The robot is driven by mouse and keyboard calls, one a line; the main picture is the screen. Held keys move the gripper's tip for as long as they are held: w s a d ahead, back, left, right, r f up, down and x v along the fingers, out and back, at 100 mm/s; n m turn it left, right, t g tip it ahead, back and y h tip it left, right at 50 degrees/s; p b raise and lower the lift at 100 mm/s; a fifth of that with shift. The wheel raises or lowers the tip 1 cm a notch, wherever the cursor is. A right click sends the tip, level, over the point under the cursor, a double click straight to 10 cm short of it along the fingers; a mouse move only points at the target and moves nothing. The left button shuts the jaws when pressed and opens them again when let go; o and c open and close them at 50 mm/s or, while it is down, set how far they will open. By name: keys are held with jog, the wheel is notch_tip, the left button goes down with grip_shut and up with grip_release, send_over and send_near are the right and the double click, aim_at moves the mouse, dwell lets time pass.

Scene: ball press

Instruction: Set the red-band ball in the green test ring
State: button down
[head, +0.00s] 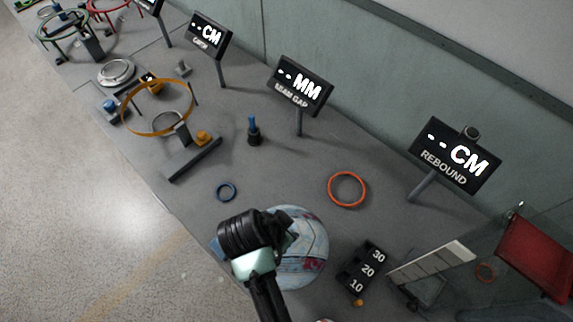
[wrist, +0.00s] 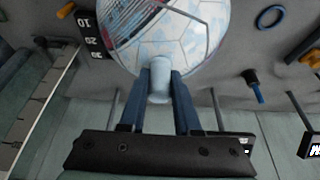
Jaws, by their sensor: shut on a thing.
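A large pale blue-and-white ball (head: 308,262) with dark and reddish lines sits low in the head view, partly hidden by my gripper (head: 284,238). In the wrist view the ball (wrist: 190,42) fills the top middle and shows a pink-red band at its upper left. My gripper (wrist: 158,76) has its two blue fingers on either side of a pale knob (wrist: 159,82) that seems to belong to the ball; it is shut on it. The green ring (head: 62,24) stands on its holder at the far upper left, well away from the ball.
A black numbered block (head: 362,270) is right of the ball. Sign posts line the wall side. A red ring (head: 108,8) is at the far end.

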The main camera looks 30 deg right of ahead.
jog(key=shift+f, duration=0.15)
jog(key=c, duration=0.6)
grip_release()
